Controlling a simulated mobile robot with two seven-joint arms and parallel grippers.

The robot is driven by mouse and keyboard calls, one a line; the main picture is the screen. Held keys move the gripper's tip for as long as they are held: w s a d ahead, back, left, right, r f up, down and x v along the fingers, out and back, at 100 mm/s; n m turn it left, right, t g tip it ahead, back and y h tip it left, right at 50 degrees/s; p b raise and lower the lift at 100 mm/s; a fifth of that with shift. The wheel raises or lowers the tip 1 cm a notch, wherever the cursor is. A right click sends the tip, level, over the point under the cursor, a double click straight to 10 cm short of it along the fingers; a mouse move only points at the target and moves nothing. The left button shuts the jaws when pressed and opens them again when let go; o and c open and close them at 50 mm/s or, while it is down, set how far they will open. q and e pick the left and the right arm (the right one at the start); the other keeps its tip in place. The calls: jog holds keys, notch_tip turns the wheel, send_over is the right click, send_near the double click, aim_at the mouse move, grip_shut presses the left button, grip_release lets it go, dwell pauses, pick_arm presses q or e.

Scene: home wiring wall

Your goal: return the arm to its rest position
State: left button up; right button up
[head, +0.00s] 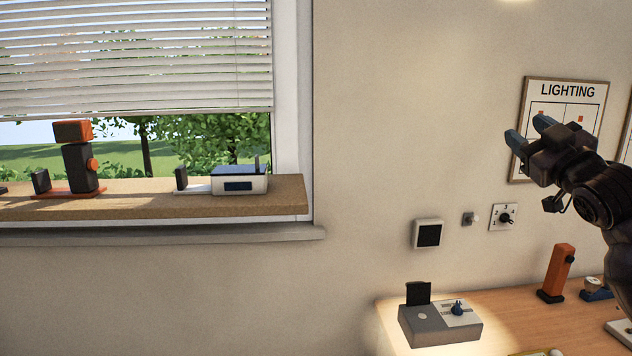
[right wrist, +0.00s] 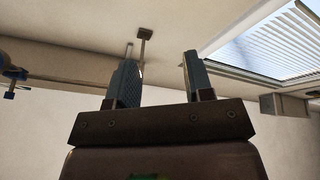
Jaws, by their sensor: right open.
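My right arm comes in from the right edge of the head view. My right gripper (head: 528,132) is raised in front of the framed LIGHTING chart (head: 600,92) and hides part of it. Its two blue-grey fingers point to the upper left, apart and empty. In the right wrist view the two fingers of this gripper (right wrist: 157,82) stand apart with nothing between them. My left gripper shows in neither view.
A wooden table (head: 525,305) at the lower right holds a grey box with a blue knob (head: 440,327) and an orange-black device (head: 556,273). A rotary switch (head: 503,217) and square panel (head: 428,234) are on the wall. A windowsill (head: 200,204) is at left.

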jog(key=s+a+f+m+g+h, duration=0.1)
jog(key=s+a+f+g, duration=0.15)
jog(key=f, duration=1.55)
jog(key=s+a+f+m+g+h, duration=0.15)
jog(key=s+f, duration=0.25)
jog(key=f, duration=1.4)
jog(key=s+a+f+m+g, duration=0.2)
jog(key=s+a+f+g, duration=0.1)
jog(key=s+f, duration=0.9)
jog(key=s+a+f+m+g+h, duration=0.1)
jog(key=s+a+f+m+g, duration=0.1)
jog(key=s+f, duration=1.1)
jog(key=shift+a+m+g, duration=0.35)
jog(key=shift+a+g, duration=0.05)
jog(key=shift+g, duration=0.3)
